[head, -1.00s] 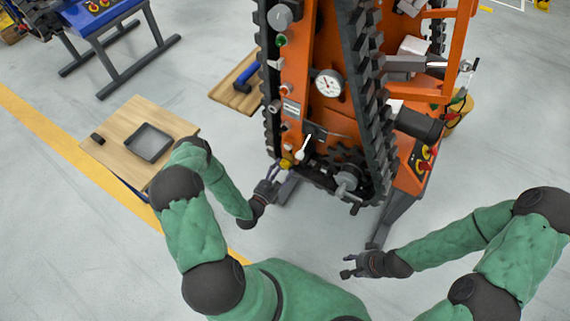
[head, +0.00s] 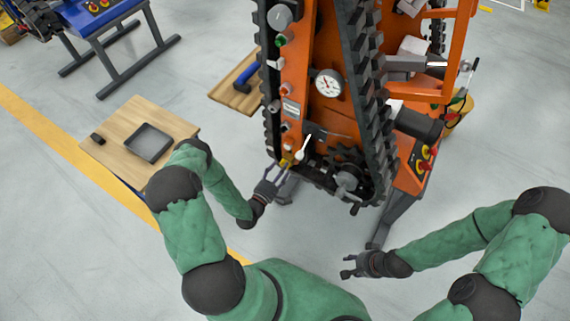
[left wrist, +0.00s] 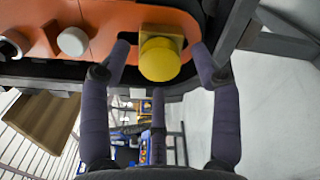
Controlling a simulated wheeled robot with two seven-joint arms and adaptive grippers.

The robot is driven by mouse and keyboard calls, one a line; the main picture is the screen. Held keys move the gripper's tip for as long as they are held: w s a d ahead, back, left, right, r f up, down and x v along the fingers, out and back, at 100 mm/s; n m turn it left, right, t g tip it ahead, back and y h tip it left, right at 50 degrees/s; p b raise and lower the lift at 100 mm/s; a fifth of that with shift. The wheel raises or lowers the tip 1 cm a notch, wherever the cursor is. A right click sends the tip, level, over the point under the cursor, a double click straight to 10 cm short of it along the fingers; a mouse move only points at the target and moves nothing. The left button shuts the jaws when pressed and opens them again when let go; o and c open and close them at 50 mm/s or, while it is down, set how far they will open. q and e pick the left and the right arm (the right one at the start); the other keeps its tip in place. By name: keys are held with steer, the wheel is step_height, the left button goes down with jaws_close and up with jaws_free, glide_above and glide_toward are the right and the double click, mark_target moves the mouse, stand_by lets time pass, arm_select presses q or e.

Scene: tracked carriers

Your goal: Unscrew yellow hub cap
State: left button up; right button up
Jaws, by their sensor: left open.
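The yellow hub cap (left wrist: 160,58) sits on the lower end of the orange tracked carrier (head: 332,110). In the head view it is a small yellow spot (head: 285,162) near the carrier's bottom left edge. My left gripper (head: 278,172) is just below it and open. In the left wrist view its two upper fingers (left wrist: 160,62) stand on either side of the cap, with a gap showing on each side, and a third finger is below. My right gripper (head: 347,266) is apart from the carrier, over the floor, with its fingers spread and nothing in them.
A wooden table (head: 112,142) with a grey tray (head: 148,126) and a small black item (head: 97,139) stands at left. A white-tipped lever (head: 302,150) is close to the cap. Black tracks (head: 368,100) flank the orange body. A blue-handled tool (head: 246,76) lies on a board behind.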

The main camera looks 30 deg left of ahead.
arm_select(q)
steer(key=m, duration=1.6)
steer(key=shift+m, duration=0.4)
steer(key=shift+w, duration=0.25)
steer(key=c, duration=1)
steer(key=shift+s+n, duration=0.2)
steer(key=shift+n, duration=1.9)
